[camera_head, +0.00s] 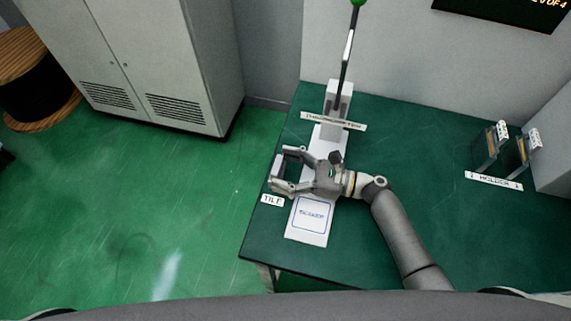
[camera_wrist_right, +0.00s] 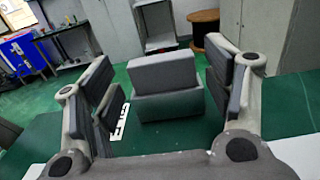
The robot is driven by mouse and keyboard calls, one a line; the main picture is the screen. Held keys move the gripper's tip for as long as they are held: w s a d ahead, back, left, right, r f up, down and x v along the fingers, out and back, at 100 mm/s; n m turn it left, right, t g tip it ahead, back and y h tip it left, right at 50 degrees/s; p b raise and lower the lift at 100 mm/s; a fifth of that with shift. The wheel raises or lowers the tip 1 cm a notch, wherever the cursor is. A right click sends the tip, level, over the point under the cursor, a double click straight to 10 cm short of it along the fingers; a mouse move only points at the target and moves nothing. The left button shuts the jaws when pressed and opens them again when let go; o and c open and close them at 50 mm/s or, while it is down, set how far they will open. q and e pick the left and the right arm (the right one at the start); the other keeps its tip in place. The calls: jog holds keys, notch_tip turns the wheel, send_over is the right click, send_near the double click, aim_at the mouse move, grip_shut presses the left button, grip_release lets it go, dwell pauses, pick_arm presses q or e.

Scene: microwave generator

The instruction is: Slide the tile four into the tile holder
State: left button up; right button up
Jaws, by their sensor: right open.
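My right gripper (camera_head: 282,168) is open above the left edge of the green table, beside the label "TILE" (camera_head: 272,200). In the right wrist view the gripper (camera_wrist_right: 160,85) has its two pads wide apart. A grey block (camera_wrist_right: 163,75), likely the tile, stands between them in a darker grey base (camera_wrist_right: 168,107), with gaps to both pads. In the head view the gripper partly hides it. The tile holder (camera_head: 510,150) stands at the right of the table, behind the label "HOLDER" (camera_head: 494,181). Its slots are too small to read. My left gripper is not in view.
A white panel (camera_head: 311,215) lies on the table in front of the gripper. A lever with a green knob (camera_head: 358,3) rises from a white base (camera_head: 338,95) behind it. The green tabletop (camera_head: 420,150) is clear between gripper and holder. A wall stands behind.

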jog(key=shift+s+d+f, duration=0.1)
jog(key=shift+f, duration=0.05)
jog(key=v, duration=1.1)
jog(key=shift+s+d+r, duration=0.1)
jog(key=shift+d+r, duration=0.15)
jog(key=shift+d, duration=0.15)
